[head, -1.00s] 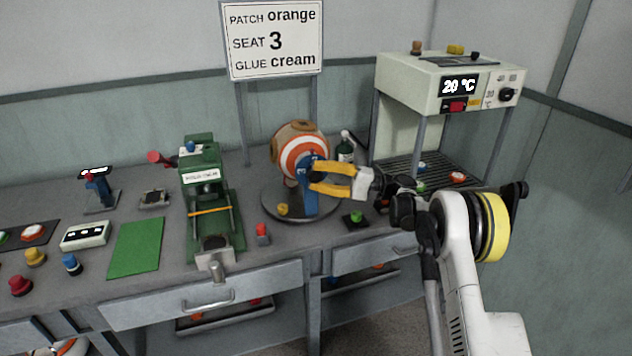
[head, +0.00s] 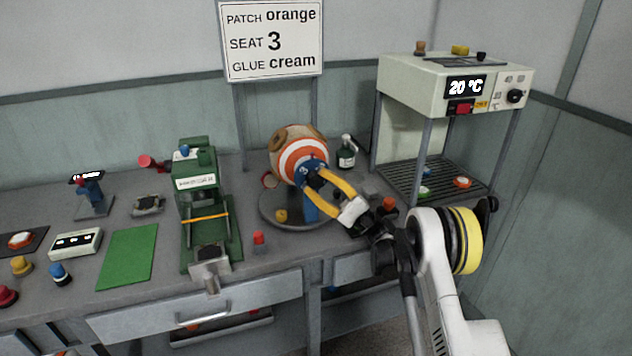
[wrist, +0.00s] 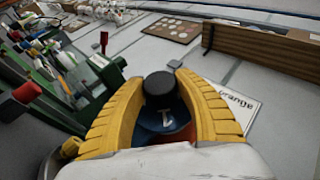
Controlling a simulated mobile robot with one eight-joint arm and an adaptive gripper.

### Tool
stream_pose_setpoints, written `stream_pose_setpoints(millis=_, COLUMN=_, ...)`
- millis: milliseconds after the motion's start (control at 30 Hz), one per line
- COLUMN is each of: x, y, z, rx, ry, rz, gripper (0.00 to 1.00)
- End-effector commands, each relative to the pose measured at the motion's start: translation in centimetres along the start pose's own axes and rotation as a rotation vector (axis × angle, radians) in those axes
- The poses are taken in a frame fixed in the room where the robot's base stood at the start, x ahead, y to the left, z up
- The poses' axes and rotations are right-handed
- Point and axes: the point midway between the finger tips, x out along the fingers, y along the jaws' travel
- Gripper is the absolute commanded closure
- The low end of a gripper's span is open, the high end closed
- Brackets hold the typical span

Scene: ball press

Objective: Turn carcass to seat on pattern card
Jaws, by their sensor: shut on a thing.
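The carcass (head: 287,150) is a tan ball with orange and white rings and a brown ring at its upper left. It rests above a round grey turntable (head: 271,213) on a blue support (head: 311,208). A blue numbered part with a "3" shows at its lower right. My gripper (head: 317,179) reaches in from the lower right, with yellow fingers closed around a black knob (wrist: 160,90) at the ball's blue part. A pale mark on blue shows beneath the knob in the wrist view. The pattern card (head: 272,42) reads patch orange, seat 3, glue cream.
A green press (head: 203,190) stands left of the turntable, with a green mat (head: 128,257) beside it. A heater cabinet (head: 452,88) reading 20 °C stands at right above a slatted shelf.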

Motion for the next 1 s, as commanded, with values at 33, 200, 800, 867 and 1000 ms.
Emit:
stream_pose_setpoints(millis=33, x=0.1, y=-0.1, z=-0.1, rx=0.002, ry=0.001, rz=-0.004, gripper=1.00)
stream_pose_setpoints(millis=200, x=0.1, y=-0.1, z=-0.1, rx=0.003, ry=0.001, rz=-0.007, gripper=1.00)
stream_pose_setpoints(millis=800, x=-0.1, y=-0.1, z=0.0, rx=0.001, ry=0.001, rz=-0.005, gripper=0.40)
stream_pose_setpoints(millis=867, x=-0.5, y=-0.1, z=-0.1, rx=0.001, ry=0.001, rz=-0.005, gripper=0.40)
stream_pose_setpoints(millis=1000, x=-2.6, y=-0.1, z=-0.1, rx=-0.001, ry=0.003, rz=-0.006, gripper=0.40)
